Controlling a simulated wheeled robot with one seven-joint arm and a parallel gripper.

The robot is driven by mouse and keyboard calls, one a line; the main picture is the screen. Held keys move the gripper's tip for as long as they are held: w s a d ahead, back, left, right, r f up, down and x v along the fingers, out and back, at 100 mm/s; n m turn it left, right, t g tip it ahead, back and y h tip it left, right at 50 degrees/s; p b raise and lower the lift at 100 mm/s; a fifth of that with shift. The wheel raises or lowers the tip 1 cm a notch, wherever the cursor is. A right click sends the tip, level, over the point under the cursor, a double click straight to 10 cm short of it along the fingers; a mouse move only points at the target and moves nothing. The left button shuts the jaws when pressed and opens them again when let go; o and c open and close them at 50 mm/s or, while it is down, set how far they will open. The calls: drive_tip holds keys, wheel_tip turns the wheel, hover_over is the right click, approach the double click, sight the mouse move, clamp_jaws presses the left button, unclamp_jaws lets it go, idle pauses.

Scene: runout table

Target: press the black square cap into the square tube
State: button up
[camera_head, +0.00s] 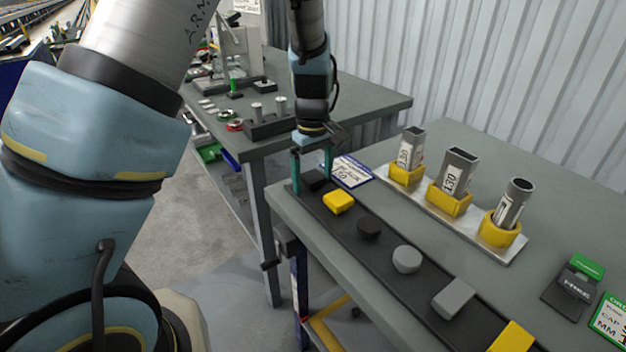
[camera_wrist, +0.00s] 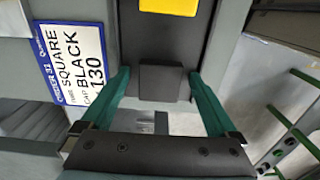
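The black square cap (camera_head: 315,181) lies at the far left end of the dark strip on the table. It also shows in the wrist view (camera_wrist: 161,83). My gripper (camera_head: 311,184) points down with its two teal fingers on either side of the cap. In the wrist view my gripper (camera_wrist: 159,80) is open, with a small gap between each finger and the cap. The square tube (camera_head: 411,148) stands upright in a yellow holder at the left of a metal plate, its top open. It is not in the wrist view.
A card (camera_head: 352,171) reading square, black, 130 lies beside the cap. A yellow cap (camera_head: 339,202) and several other caps line the strip. A rectangular tube (camera_head: 456,172) and a round tube (camera_head: 513,203) stand right of the square one. A green-topped block (camera_head: 581,275) is at the right.

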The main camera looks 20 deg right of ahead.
drive_tip(key=c, duration=1.4)
